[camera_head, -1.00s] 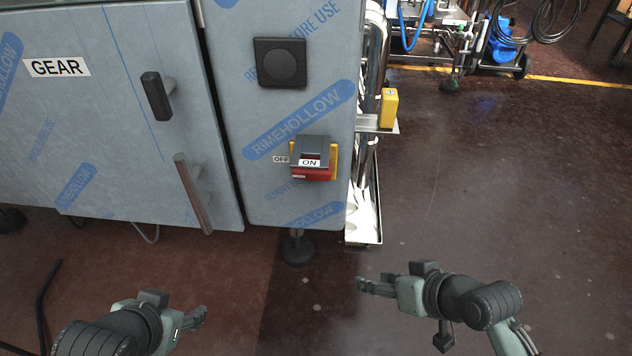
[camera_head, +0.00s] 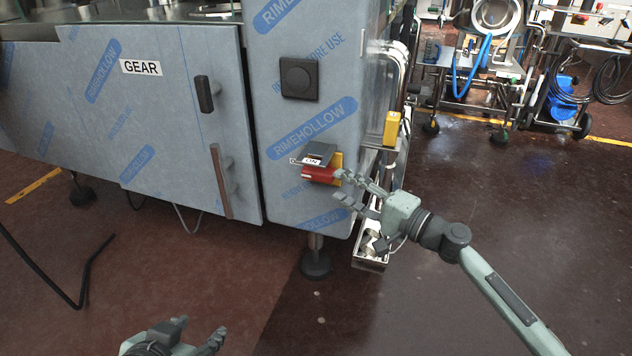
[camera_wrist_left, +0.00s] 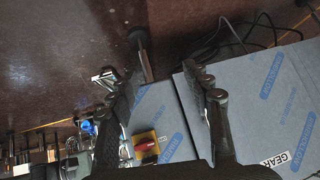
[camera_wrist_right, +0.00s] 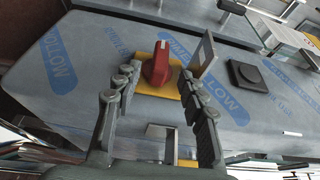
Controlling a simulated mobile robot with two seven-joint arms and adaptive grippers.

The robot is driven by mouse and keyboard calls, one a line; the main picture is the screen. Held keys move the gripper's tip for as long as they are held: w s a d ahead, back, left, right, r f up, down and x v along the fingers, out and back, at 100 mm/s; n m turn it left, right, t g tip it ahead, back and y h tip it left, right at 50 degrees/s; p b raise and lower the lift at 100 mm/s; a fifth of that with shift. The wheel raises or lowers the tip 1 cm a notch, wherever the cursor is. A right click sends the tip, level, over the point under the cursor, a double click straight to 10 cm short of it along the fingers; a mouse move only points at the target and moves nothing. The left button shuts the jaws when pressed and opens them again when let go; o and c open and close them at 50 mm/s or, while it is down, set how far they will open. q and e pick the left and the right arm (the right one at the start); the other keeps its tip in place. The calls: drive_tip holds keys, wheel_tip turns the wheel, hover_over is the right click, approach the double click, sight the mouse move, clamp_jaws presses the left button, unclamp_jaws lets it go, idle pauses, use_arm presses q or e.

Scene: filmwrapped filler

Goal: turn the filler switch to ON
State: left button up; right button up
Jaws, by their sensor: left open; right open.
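The filler switch is a red knob (camera_head: 318,173) on a yellow plate (camera_head: 337,160), low on the film-wrapped cabinet's narrow front. A grey flap (camera_head: 316,152) juts out above it, near the ON label (camera_head: 310,161); the OFF label is mostly hidden. In the right wrist view the red knob (camera_wrist_right: 157,63) has a white mark and the flap (camera_wrist_right: 204,55) stands to its right. My right gripper (camera_head: 343,186) is open just right of the knob, its fingers either side of it in the wrist view; contact is unclear. My left gripper (camera_head: 200,328) is open and empty, low and away from the cabinet.
A black square button (camera_head: 299,78) is above the switch. The GEAR door (camera_head: 150,120) with its handle (camera_head: 221,180) is at left. A yellow box (camera_head: 391,128) on a metal bracket is close to my right gripper.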

sight(319, 174)
drive_tip(key=shift+w+a, duration=0.15)
drive_tip(key=shift+w, duration=0.15)
drive_tip(key=x, duration=0.6)
drive_tip(key=shift+w+a, duration=0.35)
drive_tip(key=shift+a, duration=0.1)
use_arm(q)
drive_tip(key=shift+s+a+f+g+y, duration=0.3)
drive_tip(key=shift+a, duration=0.35)
drive_tip(key=shift+s, duration=0.1)
use_arm(e)
drive_tip(key=shift+c, duration=1.3)
use_arm(q)
drive_tip(key=shift+d+f, duration=0.1)
drive_tip(key=shift+d, duration=0.05)
use_arm(e)
clamp_jaws()
